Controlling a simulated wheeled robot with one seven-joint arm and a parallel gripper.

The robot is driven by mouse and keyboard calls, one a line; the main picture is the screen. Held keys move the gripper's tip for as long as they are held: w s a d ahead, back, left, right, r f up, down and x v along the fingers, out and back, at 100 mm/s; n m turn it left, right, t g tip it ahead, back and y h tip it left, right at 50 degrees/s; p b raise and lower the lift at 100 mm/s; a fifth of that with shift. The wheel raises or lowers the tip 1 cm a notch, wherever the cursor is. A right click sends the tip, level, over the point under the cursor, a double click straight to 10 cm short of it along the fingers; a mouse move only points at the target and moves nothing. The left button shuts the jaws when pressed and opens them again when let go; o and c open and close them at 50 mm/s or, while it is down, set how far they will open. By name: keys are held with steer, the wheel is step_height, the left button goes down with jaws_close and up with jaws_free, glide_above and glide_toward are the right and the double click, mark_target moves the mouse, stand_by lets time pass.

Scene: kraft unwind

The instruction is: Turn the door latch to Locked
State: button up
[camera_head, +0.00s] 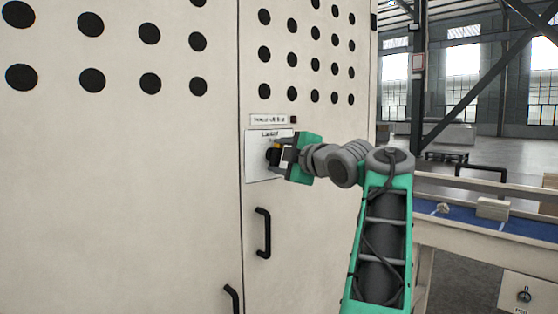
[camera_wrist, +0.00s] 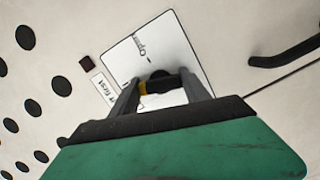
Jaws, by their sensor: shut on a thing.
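The door latch is a black knob (camera_head: 272,155) on a white label plate (camera_head: 258,169) on the cabinet door. The wrist view shows the knob (camera_wrist: 160,84) with a yellow mark at its left end. The plate in the wrist view (camera_wrist: 180,50) carries the word "Open"; in the head view its top line looks like "Locked". My gripper (camera_head: 280,154) is at the plate, its fingers (camera_wrist: 162,92) on either side of the knob and shut on it. The fingers hide part of the plate's lettering, so the latch's exact setting is unclear.
A black door handle (camera_head: 263,233) sits below the plate, and a second handle (camera_head: 232,298) is lower left. A small sign (camera_head: 268,120) is above the plate. A conveyor (camera_head: 490,218) with boxes stands at the right.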

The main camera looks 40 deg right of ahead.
steer(key=shift+f+n+b, duration=0.15)
steer(key=shift+n+b, duration=0.75)
steer(key=shift+b, duration=0.1)
steer(key=shift+n+t+b, duration=0.3)
steer(key=shift+n+b, duration=0.3)
steer(key=shift+b, duration=0.05)
steer(key=shift+n, duration=0.3)
steer(key=o, duration=1.9)
steer(key=shift+s, duration=0.1)
steer(key=shift+s+d+b, duration=0.1)
steer(key=shift+s+b, duration=0.55)
steer(key=shift+s, duration=2.3)
